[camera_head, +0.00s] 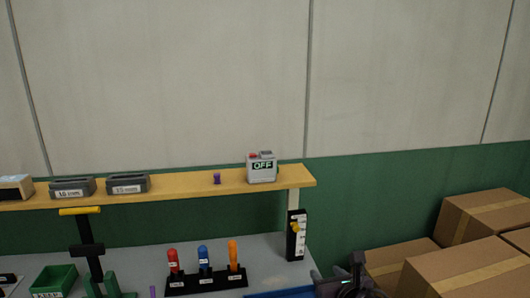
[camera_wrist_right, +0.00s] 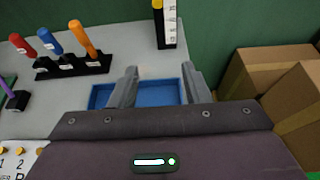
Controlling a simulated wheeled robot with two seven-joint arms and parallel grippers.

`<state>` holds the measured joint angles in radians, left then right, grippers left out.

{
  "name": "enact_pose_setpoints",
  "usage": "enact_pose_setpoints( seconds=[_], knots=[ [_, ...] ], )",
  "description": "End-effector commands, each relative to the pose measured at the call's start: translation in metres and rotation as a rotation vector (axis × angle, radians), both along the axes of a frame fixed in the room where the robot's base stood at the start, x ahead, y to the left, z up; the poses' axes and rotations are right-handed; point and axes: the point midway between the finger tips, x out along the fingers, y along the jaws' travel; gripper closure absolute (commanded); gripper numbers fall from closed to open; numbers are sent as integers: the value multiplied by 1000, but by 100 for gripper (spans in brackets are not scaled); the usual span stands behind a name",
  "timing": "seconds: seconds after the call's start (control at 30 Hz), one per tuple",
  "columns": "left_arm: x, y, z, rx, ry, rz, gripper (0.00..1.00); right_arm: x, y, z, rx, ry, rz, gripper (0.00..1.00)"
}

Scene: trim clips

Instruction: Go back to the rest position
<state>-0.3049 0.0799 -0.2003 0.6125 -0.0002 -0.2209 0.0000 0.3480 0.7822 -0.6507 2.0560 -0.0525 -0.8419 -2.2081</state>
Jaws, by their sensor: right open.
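My right gripper (camera_head: 352,272) shows at the bottom edge of the head view, in front of the cardboard boxes. In the right wrist view its two fingers (camera_wrist_right: 160,82) are apart with nothing between them. A blue tray (camera_wrist_right: 155,95) lies on the grey table beyond and below the fingers; its edge also shows in the head view (camera_head: 282,293). My left gripper is not in view.
A rack (camera_head: 207,282) with red, blue and orange handled tools stands on the table (camera_head: 140,251). A wooden shelf (camera_head: 200,188) above holds grey bins and an OFF box (camera_head: 262,167). Cardboard boxes (camera_head: 470,270) fill the right. A green bin (camera_head: 54,281) sits left.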

Motion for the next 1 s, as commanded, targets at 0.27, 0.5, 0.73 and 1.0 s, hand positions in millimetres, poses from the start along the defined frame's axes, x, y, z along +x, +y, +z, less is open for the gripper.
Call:
enact_pose_setpoints(
  seconds=[0.27,0.5,0.73,1.0],
  knots=[
    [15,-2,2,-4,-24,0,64,-15,8,-11,186,78,-91,57],
    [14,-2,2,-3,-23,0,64,-37,15,-25,453,189,-243,57],
    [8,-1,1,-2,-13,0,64,-74,16,-48,851,356,-532,57],
    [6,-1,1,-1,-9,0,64,-155,-6,-89,1547,560,-1268,57]
  ],
)
